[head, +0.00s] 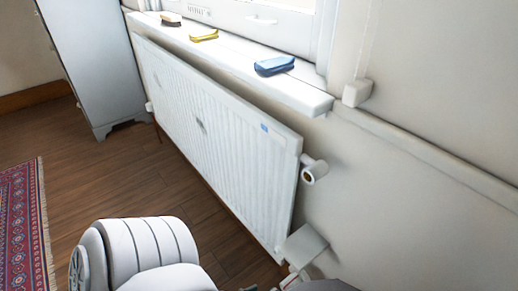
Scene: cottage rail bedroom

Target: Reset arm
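No gripper shows clearly in the head view. A white, rounded, banded part of my own arm fills the bottom left of the centre, in front of the radiator. Small dark and light parts at the bottom edge are cut off, and I cannot tell what they are. Whatever either gripper may hold is out of sight.
A white radiator (215,125) hangs under a white windowsill (240,65). On the sill lie a blue object (275,66), a yellow object (204,36) and a brown-and-white object (171,19). A grey cabinet (92,55) stands left. A patterned rug (22,225) lies on clear wooden floor.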

